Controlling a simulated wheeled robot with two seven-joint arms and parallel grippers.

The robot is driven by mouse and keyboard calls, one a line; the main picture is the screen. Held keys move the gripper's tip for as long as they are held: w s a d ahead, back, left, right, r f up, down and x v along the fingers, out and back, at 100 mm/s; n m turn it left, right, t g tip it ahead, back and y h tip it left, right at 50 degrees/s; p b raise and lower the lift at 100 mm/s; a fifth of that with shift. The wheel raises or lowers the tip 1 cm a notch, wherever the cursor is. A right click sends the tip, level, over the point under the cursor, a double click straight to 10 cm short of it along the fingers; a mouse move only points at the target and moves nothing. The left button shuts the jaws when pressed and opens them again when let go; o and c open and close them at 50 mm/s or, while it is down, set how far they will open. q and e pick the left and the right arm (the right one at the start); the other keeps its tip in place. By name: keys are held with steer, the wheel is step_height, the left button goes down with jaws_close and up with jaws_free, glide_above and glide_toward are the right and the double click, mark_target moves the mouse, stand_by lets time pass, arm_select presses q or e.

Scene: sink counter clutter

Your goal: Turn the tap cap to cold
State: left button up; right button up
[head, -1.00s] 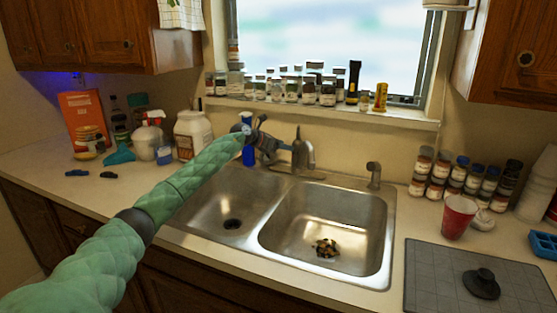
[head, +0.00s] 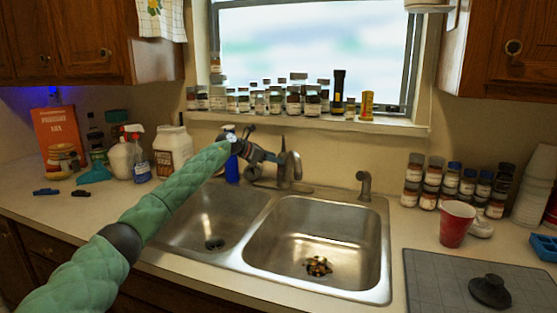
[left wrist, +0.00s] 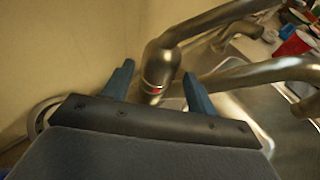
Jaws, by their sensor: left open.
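The metal tap (head: 291,168) stands behind the sink, near the divider between the basins. In the left wrist view its rounded cap (left wrist: 160,68) has a small red mark on the band near its lower end, and a long metal lever or spout runs from it to the upper right. My left gripper (head: 274,157) is at the tap's left side. In the left wrist view its two blue fingers (left wrist: 158,72) are open, one on each side of the cap. I cannot tell whether either finger touches it. My right gripper is not in view.
A blue bottle (head: 232,170) stands close behind my left arm. Several jars (head: 312,103) line the window sill. A red cup (head: 457,223) and spice jars stand at the right, near a grey mat (head: 432,280). The right basin (head: 320,235) has a dark drain.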

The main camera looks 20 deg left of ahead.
mark_target(280, 156)
arm_select(q)
steer(key=shift+x, duration=1.55)
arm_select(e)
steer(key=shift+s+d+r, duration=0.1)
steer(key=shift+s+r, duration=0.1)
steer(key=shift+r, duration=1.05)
arm_select(q)
steer(key=c, duration=0.7)
steer(key=shift+r+p, duration=0.1)
steer(key=shift+p, duration=0.35)
steer(key=n+t+y+p, duration=0.2)
steer(key=p, duration=0.1)
steer(key=shift+s+d+r, duration=0.1)
steer(key=shift+s+r, duration=0.1)
steer(key=n+t+y+p, duration=0.1)
steer(key=n+y+p, duration=0.1)
steer(key=p, duration=0.3)
steer(key=shift+d, duration=0.1)
steer(key=shift+f+n+t+p, duration=0.25)
steer(key=shift+n+t+p, duration=0.05)
steer(key=shift+n+p, duration=0.1)
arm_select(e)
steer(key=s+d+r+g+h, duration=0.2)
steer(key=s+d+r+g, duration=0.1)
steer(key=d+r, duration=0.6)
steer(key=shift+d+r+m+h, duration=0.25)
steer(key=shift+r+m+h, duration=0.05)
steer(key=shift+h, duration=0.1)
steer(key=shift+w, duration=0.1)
